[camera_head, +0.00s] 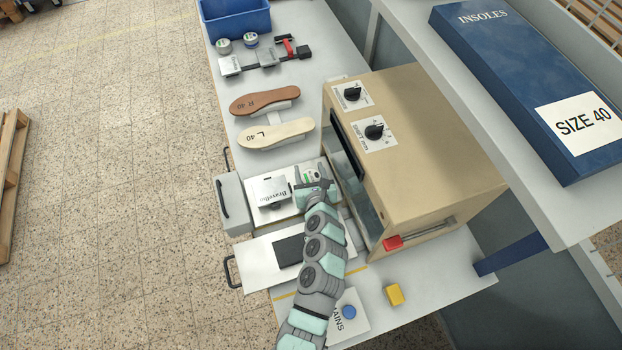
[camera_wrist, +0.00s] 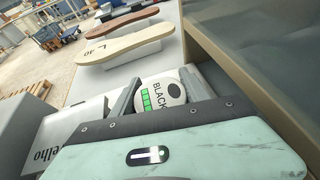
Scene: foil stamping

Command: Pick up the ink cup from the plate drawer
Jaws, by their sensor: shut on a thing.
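The ink cup (camera_wrist: 163,93) is round and white, with the word BLACK and a green bar mark on top. My gripper (camera_wrist: 162,84) is shut on it, one finger on each side. In the head view the ink cup (camera_head: 309,173) shows at the end of my arm, over the inner end of the pulled-out plate drawer (camera_head: 232,204). A silver plate (camera_head: 268,188) lettered "Bravelho" lies in the drawer beside the cup. I cannot tell whether the cup's base touches the drawer.
The beige machine (camera_head: 430,150) stands close on the right. A second slide (camera_head: 255,262) with a black pad is nearer the front. Two insoles, brown (camera_head: 264,99) and cream (camera_head: 275,134), lie behind the drawer. A yellow block (camera_head: 394,294) sits at front right.

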